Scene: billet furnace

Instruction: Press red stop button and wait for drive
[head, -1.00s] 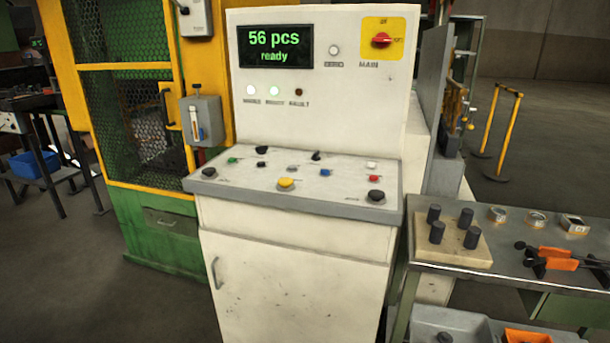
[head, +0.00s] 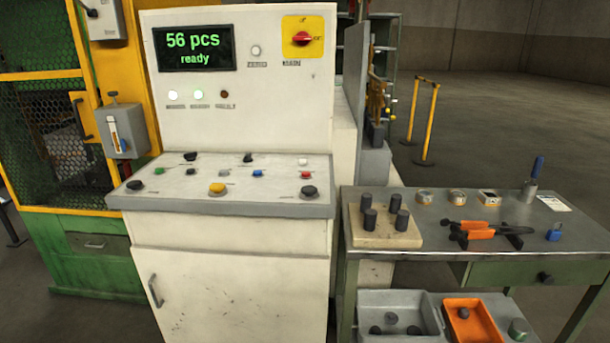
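The control desk (head: 235,230) is a white cabinet with a sloped button panel and an upright back. A small red button (head: 305,174) sits at the panel's right side, below a white button (head: 302,162) and above a large black knob (head: 309,191). The panel also bears yellow, blue, green and other black controls. The display (head: 194,48) reads "56 pcs ready". Below it, two lamps (head: 198,95) glow whitish and a dark red lamp (head: 224,94) looks unlit. A red rotary switch (head: 302,39) sits on a yellow plate. Neither gripper is in view.
A side table (head: 470,240) stands at the right, with a board of dark cylinders (head: 382,233), orange-handled tongs (head: 482,230) and bins (head: 400,315) below. A green and yellow machine cage (head: 45,140) stands left. Open floor (head: 510,120) lies beyond the table.

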